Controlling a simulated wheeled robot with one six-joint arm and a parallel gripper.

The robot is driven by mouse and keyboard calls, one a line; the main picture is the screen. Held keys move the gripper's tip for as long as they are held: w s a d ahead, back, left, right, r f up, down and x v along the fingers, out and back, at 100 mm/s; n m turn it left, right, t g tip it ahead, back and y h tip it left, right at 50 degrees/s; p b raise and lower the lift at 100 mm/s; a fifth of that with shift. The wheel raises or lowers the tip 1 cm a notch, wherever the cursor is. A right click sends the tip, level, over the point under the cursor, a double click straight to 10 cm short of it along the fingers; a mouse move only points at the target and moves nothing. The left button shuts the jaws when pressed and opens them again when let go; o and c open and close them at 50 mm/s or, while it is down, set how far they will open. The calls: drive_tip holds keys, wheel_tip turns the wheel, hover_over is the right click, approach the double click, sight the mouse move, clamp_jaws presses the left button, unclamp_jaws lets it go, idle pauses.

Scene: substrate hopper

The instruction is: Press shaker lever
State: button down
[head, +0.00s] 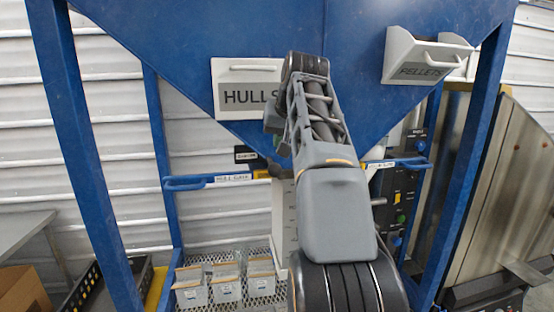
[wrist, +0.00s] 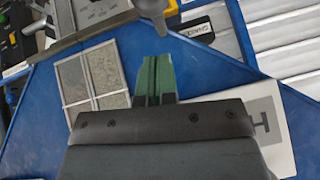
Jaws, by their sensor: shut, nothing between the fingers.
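My gripper (wrist: 155,75) is shut and empty, with its green fingertips together in front of the blue hopper face in the wrist view. In the head view my arm hides most of it, just below the HULLS panel (head: 228,95). A small black label (head: 246,154), too small to read surely, is left of my gripper. A dark label (wrist: 205,28) shows upside down at the top of the wrist view. Near it is a rounded grey metal end (wrist: 153,7), cut by the frame edge; I cannot tell whether it is the shaker lever. No contact with the fingertips shows.
Blue slide handles stick out at left (head: 190,184) and right (head: 408,163) under the blue hopper (head: 180,45). A PELLETS chute (head: 424,55) is at upper right. A control panel (head: 396,200) stands behind my arm. Several small bins (head: 226,290) stand below. Blue legs flank the space.

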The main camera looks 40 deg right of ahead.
sight(278, 173)
drive_tip(key=shift+s+a+f+b, duration=0.1)
drive_tip(key=shift+a+f+b, duration=0.15)
drive_tip(key=shift+f, duration=0.75)
drive_tip(key=shift+a+f+b, duration=0.15)
drive_tip(key=shift+f+b, duration=0.15)
drive_tip(key=shift+f, duration=0.65)
drive_tip(key=f+b, duration=0.1)
drive_tip(key=b, duration=0.1)
drive_tip(key=f+b, duration=0.1)
drive_tip(key=f+t+b, duration=0.1)
drive_tip(key=b, duration=0.1)
drive_tip(key=shift+s+f+b, duration=0.15)
drive_tip(key=shift+s+b, duration=0.1)
drive_tip(key=shift+b, duration=0.1)
drive_tip(key=f+t+b, duration=0.1)
drive_tip(key=b, duration=0.1)
drive_tip(key=shift+a+f+h+b, duration=0.1)
drive_tip(key=shift+h+b, duration=0.25)
drive_tip(key=shift+h, duration=0.05)
drive_tip(key=shift+s+f+b, duration=0.1)
drive_tip(key=shift+f+b, duration=0.45)
drive_tip(key=shift+f, duration=0.1)
drive_tip(key=shift+r, duration=0.1)
